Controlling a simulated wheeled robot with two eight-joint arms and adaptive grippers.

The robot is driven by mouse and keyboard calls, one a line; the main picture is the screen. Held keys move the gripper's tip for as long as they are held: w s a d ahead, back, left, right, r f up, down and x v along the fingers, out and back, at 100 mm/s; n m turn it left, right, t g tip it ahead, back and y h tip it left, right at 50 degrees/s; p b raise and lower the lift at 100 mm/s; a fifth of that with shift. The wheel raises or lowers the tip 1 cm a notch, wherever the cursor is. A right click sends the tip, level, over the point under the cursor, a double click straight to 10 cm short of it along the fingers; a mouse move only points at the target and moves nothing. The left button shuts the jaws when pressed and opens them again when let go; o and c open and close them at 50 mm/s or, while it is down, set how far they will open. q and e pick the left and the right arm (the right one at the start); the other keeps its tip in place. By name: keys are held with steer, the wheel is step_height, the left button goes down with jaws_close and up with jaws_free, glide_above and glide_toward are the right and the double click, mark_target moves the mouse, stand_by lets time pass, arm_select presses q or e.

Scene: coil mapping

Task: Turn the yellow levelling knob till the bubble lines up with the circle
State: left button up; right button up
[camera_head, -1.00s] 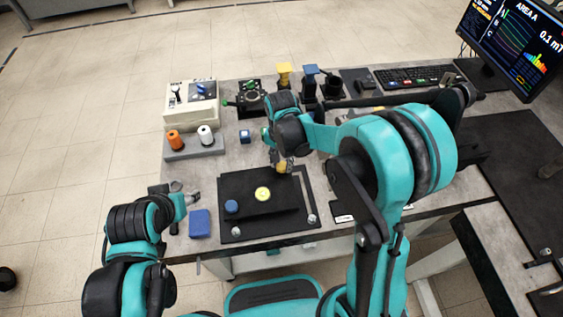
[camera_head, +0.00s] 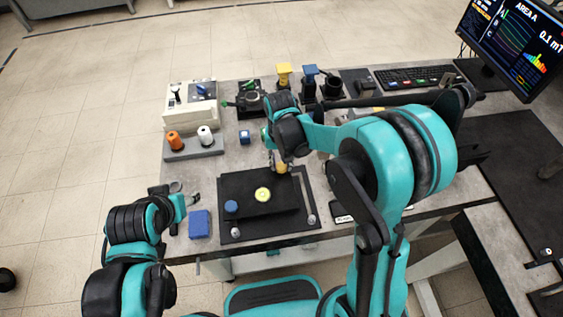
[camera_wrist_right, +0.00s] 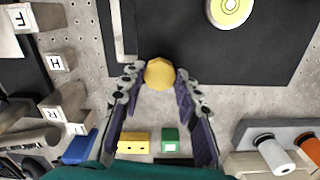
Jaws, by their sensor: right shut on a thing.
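The yellow levelling knob (camera_head: 281,168) is at the far edge of a black levelling plate (camera_head: 240,187). It also shows in the right wrist view (camera_wrist_right: 159,74). My right gripper (camera_head: 280,163) comes down over the knob, and its two fingertips close on the knob's sides. The round yellow-green bubble level (camera_head: 263,194) sits on the plate and is partly cut off at the top of the right wrist view (camera_wrist_right: 230,8). The bubble's place against the circle is too small to tell. My left gripper (camera_head: 176,192) is left of the plate, away from the knob; its jaw opening is unclear.
A blue round knob (camera_head: 231,207) sits on the plate, and a blue block (camera_head: 199,224) lies to its left. Orange and white spools (camera_head: 190,137) stand on a grey holder at the back left. A keyboard (camera_head: 415,77) and monitor (camera_head: 512,40) are at the back right.

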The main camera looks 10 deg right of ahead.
mark_target(281, 165)
steer(key=shift+r, duration=0.1)
steer(key=o, duration=1.2)
steer(key=shift+c, duration=0.2)
step_height(281, 165, up, 12)
steer(key=shift+a, duration=0.1)
steer(key=s+d+n+t, duration=0.2)
steer(key=s+d+t, duration=0.5)
steer(key=s, duration=0.7)
steer(key=shift+d+r, duration=0.3)
steer(key=shift+d, duration=0.4)
